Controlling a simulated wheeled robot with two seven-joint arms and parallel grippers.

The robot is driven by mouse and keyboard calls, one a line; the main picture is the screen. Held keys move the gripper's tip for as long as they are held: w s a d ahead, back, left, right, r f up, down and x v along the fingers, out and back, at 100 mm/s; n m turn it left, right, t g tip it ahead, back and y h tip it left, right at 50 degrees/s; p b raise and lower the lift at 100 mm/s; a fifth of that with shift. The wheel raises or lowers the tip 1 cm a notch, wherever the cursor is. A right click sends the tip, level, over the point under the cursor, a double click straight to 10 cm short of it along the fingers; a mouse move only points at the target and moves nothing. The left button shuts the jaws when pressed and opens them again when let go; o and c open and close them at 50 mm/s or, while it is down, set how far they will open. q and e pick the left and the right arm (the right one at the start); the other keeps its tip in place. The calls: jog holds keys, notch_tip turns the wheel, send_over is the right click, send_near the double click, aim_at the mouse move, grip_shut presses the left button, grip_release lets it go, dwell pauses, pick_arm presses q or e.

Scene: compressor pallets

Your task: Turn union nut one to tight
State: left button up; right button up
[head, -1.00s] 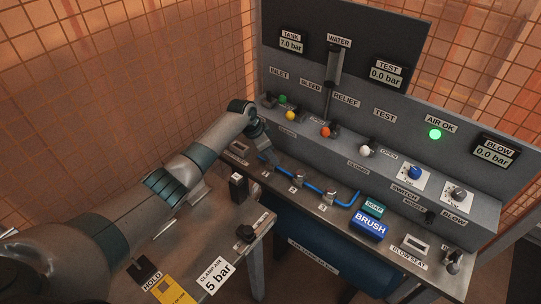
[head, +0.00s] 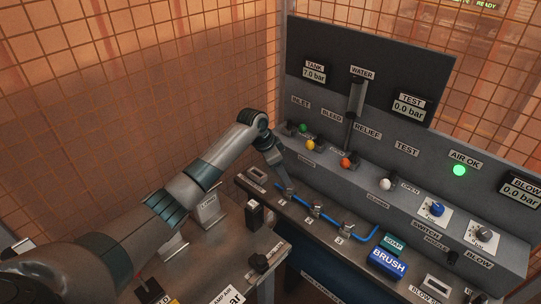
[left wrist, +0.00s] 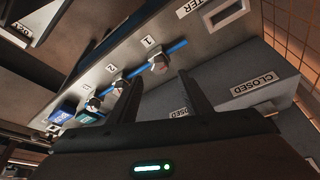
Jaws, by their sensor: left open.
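Union nut one, a grey metal fitting (left wrist: 159,62) on a blue pipe, shows beside the label 1 in the left wrist view. In the head view it (head: 291,192) is partly hidden behind my gripper. My left gripper (left wrist: 160,76) is open, its two dark fingers reaching toward nut one, which appears between and just beyond the fingertips. I cannot tell whether they touch. In the head view the gripper (head: 282,182) points down at the pipe's left end. Nut two (head: 316,207) and nut three (head: 346,228) sit further along the pipe. My right gripper is out of view.
Behind the pipe stands a grey panel with a green knob (head: 303,128), a yellow knob (head: 310,145) and a red knob (head: 345,162). A blue brush block (head: 388,262) and soap (head: 393,243) lie right of the pipe. A black post (head: 254,214) stands near my arm.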

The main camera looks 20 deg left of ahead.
pick_arm(q)
jog(key=b+v, duration=0.2)
jog(key=v, duration=0.8)
jog(key=shift+r, duration=0.25)
